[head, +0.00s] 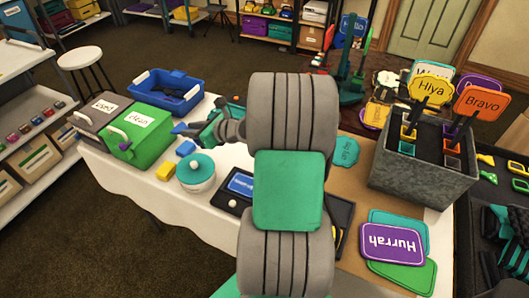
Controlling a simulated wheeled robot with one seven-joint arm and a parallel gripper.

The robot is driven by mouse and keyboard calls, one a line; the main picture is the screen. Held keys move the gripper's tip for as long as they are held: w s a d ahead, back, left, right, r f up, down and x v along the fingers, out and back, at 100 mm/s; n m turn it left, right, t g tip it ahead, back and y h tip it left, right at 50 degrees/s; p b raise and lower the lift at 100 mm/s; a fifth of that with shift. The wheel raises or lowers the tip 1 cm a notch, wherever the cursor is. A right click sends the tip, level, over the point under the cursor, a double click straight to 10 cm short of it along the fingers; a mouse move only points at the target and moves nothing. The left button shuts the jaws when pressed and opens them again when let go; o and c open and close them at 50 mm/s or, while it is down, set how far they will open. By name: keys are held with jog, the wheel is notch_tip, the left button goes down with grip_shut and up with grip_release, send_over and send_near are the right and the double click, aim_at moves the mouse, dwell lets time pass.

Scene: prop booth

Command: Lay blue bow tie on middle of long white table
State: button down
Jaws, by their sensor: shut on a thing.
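The long white table (160,200) runs from the left toward the lower right, its white cloth hanging over the front edge. My gripper (190,131) is over its left part, pointing left, shut on a small slate-blue thing (179,128). By its colour this looks like the blue bow tie, but its shape is too small to make out well. My arm hides much of the table's middle. I cannot tell how high the gripper is above the cloth.
A green box (133,140) marked "clean", a dark "used" box (97,113) and a blue tub (152,80) stand at left. A grey sign bin (405,178) stands right.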

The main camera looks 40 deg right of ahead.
jog(key=s+d+f+b, duration=0.1)
jog(key=s+d+f, duration=0.1)
jog(key=s+d, duration=0.8)
jog(key=s+d+f+b, duration=0.1)
jog(key=s+d, duration=0.4)
jog(key=d, duration=1)
jog(key=shift+n+y, duration=0.3)
jog(key=shift+y, duration=0.1)
jog(key=w+a+f+b, duration=0.1)
jog(key=w+f, duration=0.2)
jog(key=w, duration=0.1)
jog(key=w+a+f+b, duration=0.1)
jog(key=w+a+f, duration=0.1)
jog(key=w+f, duration=0.2)
jog(key=w+a+f+b, duration=0.2)
jog(key=w+f, duration=0.1)
jog(key=w, duration=0.2)
jog(key=shift+a+f, duration=0.15)
jog(key=shift+f, duration=1.45)
